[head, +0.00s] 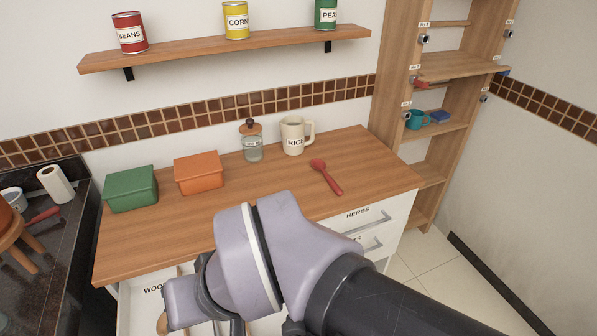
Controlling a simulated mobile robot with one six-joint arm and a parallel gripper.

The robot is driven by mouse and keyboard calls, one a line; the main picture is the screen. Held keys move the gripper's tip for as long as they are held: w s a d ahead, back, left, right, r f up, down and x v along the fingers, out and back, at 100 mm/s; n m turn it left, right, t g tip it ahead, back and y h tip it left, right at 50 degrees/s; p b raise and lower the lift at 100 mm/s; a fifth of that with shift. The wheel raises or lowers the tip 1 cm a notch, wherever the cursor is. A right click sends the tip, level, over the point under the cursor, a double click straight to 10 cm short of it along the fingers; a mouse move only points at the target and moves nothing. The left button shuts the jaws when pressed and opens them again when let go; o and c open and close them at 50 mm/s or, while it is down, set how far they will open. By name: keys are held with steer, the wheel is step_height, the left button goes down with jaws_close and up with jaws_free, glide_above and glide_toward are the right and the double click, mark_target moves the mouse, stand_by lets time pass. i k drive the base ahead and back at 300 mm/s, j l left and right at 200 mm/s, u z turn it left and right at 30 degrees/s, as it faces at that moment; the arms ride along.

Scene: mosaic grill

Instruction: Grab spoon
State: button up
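A red spoon (326,178) lies on the wooden countertop (240,205), right of the middle, its bowl toward the back and its handle toward the front right. Nothing touches it. A wooden utensil, perhaps a spoon (162,323), shows partly in an open drawer with a label starting "WOO" at the bottom left; my arm and the frame edge hide much of that drawer. My arm reaches in from the bottom right, over the counter's front. My gripper is not visible, so what it holds cannot be seen.
Behind the spoon stand a RICE mug (293,137) and a lidded glass jar (252,145). An orange box (199,174) and a green box (131,190) stand to the left. A HERBS drawer (362,217) is below. The counter around the spoon is clear.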

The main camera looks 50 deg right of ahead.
mark_target(318, 163)
steer(key=z, duration=1.65)
steer(key=i+l+u, duration=0.25)
steer(key=u, duration=0.2)
steer(key=i+l+u, duration=0.15)
steer(key=l+u, duration=0.35)
steer(key=i+l+u, duration=0.1)
steer(key=l+u, duration=0.2)
steer(key=u, duration=0.15)
steer(key=l+u, duration=0.45)
steer(key=i, duration=0.05)
